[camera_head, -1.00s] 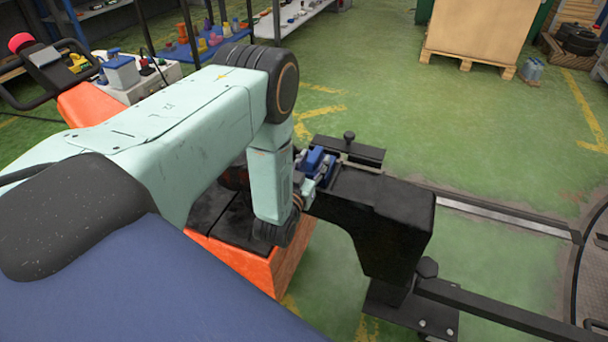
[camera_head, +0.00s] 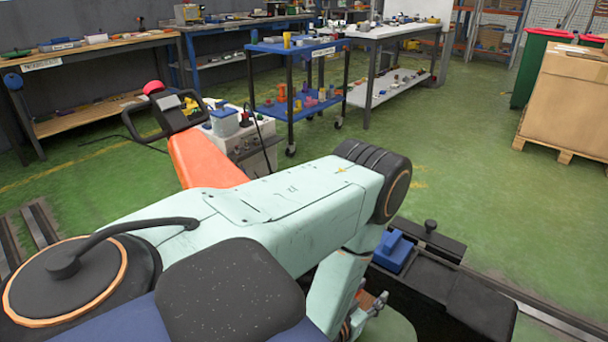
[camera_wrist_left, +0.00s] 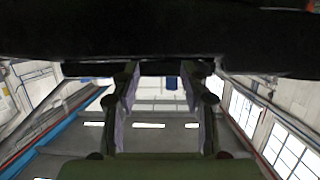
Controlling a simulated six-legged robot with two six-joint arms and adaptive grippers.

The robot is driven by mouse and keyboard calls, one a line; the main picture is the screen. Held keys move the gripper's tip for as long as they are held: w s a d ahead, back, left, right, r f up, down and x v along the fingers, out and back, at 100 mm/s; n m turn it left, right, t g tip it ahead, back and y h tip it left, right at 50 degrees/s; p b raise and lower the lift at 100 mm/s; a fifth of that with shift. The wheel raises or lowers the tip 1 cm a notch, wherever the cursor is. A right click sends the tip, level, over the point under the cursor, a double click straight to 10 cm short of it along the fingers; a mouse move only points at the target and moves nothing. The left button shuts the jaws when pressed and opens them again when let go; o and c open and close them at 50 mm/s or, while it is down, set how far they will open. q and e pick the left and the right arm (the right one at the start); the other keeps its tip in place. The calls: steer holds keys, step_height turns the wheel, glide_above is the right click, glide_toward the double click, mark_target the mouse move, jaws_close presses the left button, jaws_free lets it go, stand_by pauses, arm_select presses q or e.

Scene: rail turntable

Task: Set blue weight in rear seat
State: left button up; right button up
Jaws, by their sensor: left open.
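The blue weight (camera_head: 392,251) sits on the black fixture (camera_head: 470,292), at its end beside a black block with a knob (camera_head: 430,226). Its lower part is hidden, so I cannot tell how fully it is seated. My left gripper (camera_head: 374,303) is below and on the near side of the weight, apart from it and partly hidden by my arm. In the left wrist view the fingers (camera_wrist_left: 160,88) are spread, with nothing held between them. A small blue patch shows beyond them, unclear what it is. My right gripper is not in view.
A dark rail (camera_head: 555,318) runs along the floor at right. A cart with an orange body (camera_head: 203,158) stands behind my arm. A blue shelf trolley (camera_head: 297,108) and workbenches line the back. Green floor (camera_head: 480,180) is clear beyond the fixture.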

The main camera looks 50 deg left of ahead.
arm_select(q)
steer(key=s+d+f+g+h, duration=0.1)
steer(key=s+g, duration=0.3)
steer(key=s, duration=0.5)
steer(key=s+d+f+m+g+h, duration=0.1)
steer(key=s+d+g, duration=0.3)
steer(key=s, duration=0.4)
steer(key=s+d+f+m+g+h, duration=0.1)
steer(key=s+d+f+g, duration=0.1)
steer(key=s+g, duration=0.4)
steer(key=s+d, duration=0.1)
steer(key=s, duration=0.2)
steer(key=shift+s+f, duration=0.15)
steer(key=shift+s, duration=0.2)
steer(key=shift+d, duration=0.1)
steer(key=shift+c, duration=0.2)
